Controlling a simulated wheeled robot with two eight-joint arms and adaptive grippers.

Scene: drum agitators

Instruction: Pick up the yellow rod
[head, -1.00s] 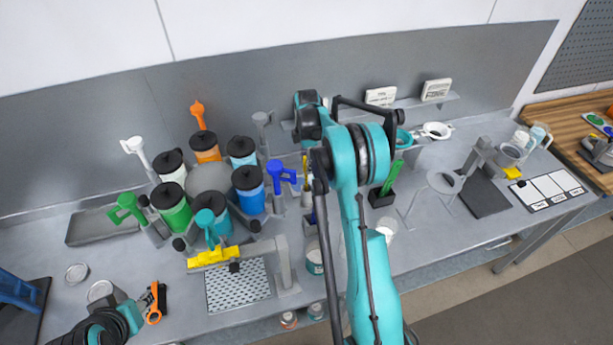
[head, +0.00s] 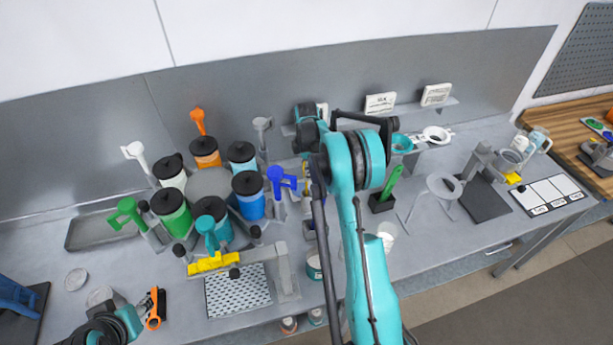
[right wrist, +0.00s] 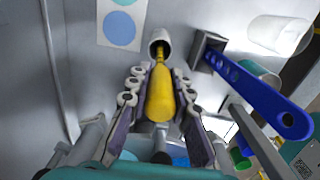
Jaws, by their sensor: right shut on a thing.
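The yellow rod (right wrist: 161,96) stands between the two fingers of my right gripper (right wrist: 160,90) in the right wrist view. The fingers are shut on its thick handle. Its thin end points to the mouth of a small pale cylinder (right wrist: 159,38); I cannot tell how deep it sits there. In the head view my own right arm hides most of this spot. My left gripper (head: 145,303) is low at the left, beside an orange-handled tool (head: 155,309); its fingers are too small to judge.
A blue slotted tool (right wrist: 255,90) stands in a square holder close right of the rod. In the head view, a ring of coloured jars (head: 171,210) stands left of my right arm. A green tool in a black block (head: 381,203) stands right of it.

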